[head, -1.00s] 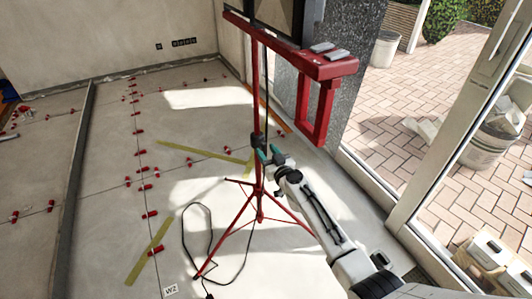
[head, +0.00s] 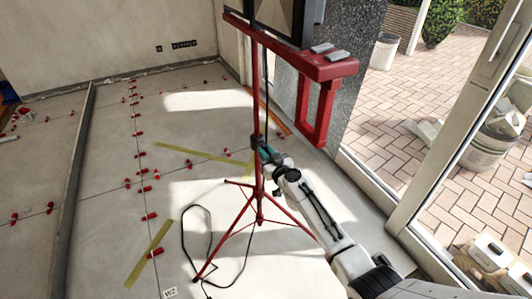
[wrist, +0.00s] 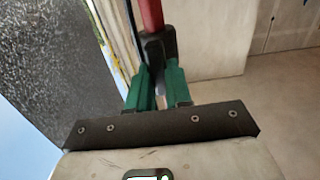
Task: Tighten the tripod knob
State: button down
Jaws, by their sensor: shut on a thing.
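The red tripod (head: 259,195) stands upright on the tiled floor with its legs spread, carrying a red crossbar and lamp on top. Its black knob and collar (head: 256,139) sit partway up the pole. My gripper (head: 264,149) has green fingers and reaches the pole from the lower right. In the wrist view, the green fingers (wrist: 158,85) are shut on the black knob (wrist: 157,55), below the red pole (wrist: 152,14). The fingers hide part of the knob.
A black cable (head: 210,235) loops over the floor beside the tripod legs. Red levelling clips (head: 150,216) and yellow tape strips (head: 150,253) lie on the tiles. A granite pillar (head: 348,60) and a glass door frame (head: 470,130) stand at right.

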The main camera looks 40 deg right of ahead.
jog(key=shift+m, duration=0.3)
jog(key=shift+s+d+f+m+b, duration=0.1)
jog(key=shift+m+b, duration=0.3)
jog(key=shift+m, duration=2.5)
jog(key=shift+d+f+m+b, duration=0.15)
jog(key=shift+m+b, duration=0.3)
jog(key=shift+m, duration=2.45)
jog(key=shift+s+d+f+m+b, duration=0.1)
jog(key=shift+m+b, duration=0.3)
jog(key=shift+m, duration=2.5)
jog(key=c, duration=1)
grip_release()
jog(key=shift+w, duration=0.1)
jog(key=shift+c, duration=0.2)
jog(key=p+v, duration=0.2)
jog(key=v, duration=0.9)
